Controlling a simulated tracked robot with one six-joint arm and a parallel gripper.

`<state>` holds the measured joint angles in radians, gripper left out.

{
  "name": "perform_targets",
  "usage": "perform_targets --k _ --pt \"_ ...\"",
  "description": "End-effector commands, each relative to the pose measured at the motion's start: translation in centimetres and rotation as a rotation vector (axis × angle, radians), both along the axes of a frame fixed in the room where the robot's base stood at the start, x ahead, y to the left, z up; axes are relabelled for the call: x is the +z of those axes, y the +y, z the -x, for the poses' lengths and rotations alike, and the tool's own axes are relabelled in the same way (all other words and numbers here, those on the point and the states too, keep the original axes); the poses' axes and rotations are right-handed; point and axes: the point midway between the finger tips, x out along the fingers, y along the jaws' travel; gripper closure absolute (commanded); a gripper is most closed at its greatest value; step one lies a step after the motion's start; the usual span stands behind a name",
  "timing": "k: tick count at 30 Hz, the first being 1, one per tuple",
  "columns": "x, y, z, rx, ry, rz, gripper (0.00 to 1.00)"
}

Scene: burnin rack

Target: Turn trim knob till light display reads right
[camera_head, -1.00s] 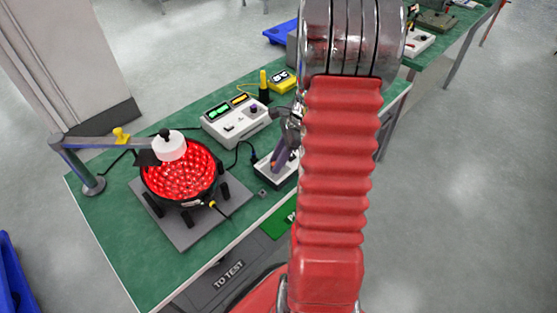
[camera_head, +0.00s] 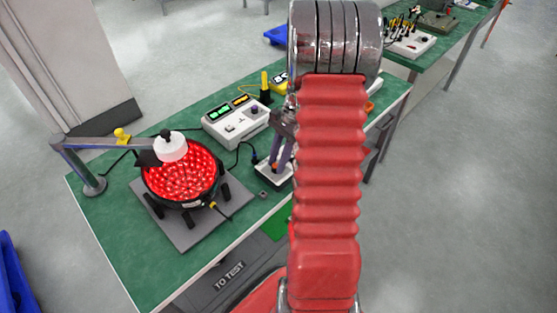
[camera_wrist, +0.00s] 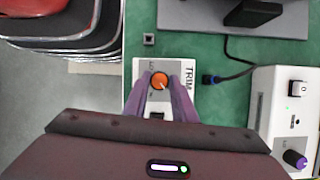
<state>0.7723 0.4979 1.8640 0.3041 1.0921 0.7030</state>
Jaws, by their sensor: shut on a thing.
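The orange trim knob (camera_wrist: 159,81) sits on a white box marked TRIM (camera_wrist: 188,113) in the wrist view. My gripper (camera_wrist: 160,92) is shut on the knob, with one purple finger at each side of it. In the head view my gripper (camera_head: 278,160) is down at the trim box (camera_head: 264,171), partly hidden by my red arm. The light display (camera_head: 182,180) is a round black lamp with many lit red LEDs on a grey plate. A white meter box (camera_head: 236,122) shows a green readout (camera_head: 219,112) and a yellow one (camera_head: 240,101), too small to read.
A lamp-stand arm (camera_head: 105,144) holds a white cylinder (camera_head: 170,148) over the red LEDs. A dark cable (camera_wrist: 238,73) runs right of the trim box. A yellow device (camera_head: 280,84) stands at the back. Green bench top is clear at the front left.

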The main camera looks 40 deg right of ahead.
Motion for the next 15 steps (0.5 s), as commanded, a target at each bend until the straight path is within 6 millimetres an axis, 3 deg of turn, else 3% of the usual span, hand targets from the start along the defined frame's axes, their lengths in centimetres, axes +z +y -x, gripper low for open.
perform_targets --k 6,7,15 --pt "-0.10 0.03 0.01 -0.001 0.000 -0.001 0.98" --pt "-0.11 0.05 0.01 -0.001 0.000 -0.001 0.74" --pt "-0.06 0.02 0.02 -0.002 0.001 -0.001 0.58"
